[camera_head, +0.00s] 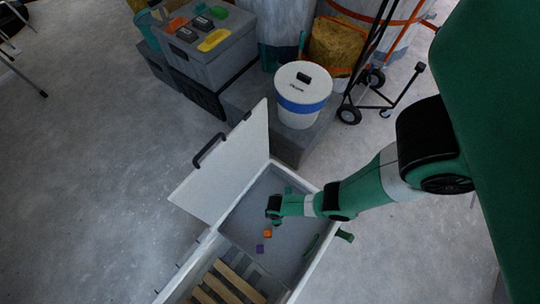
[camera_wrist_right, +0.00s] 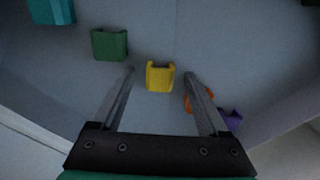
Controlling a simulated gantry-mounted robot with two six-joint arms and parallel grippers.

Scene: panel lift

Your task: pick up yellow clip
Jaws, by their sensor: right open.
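The yellow clip (camera_wrist_right: 160,77) lies on the grey floor of the open bin (camera_head: 228,203). In the right wrist view it sits upper centre, between the tips of my right gripper (camera_wrist_right: 159,74). The fingers are spread wide and empty, with a gap on each side of the clip. In the head view my right gripper (camera_head: 273,208) reaches into the bin from the right, and the yellow clip is hidden there. My left gripper is not in view.
A green clip (camera_wrist_right: 110,44) and a teal clip (camera_wrist_right: 51,11) lie to the left. An orange clip (camera_wrist_right: 201,101) and a purple clip (camera_wrist_right: 233,121) lie by the right finger. The bin's raised lid (camera_head: 225,165) stands at the left; a white bucket (camera_head: 302,95) stands behind.

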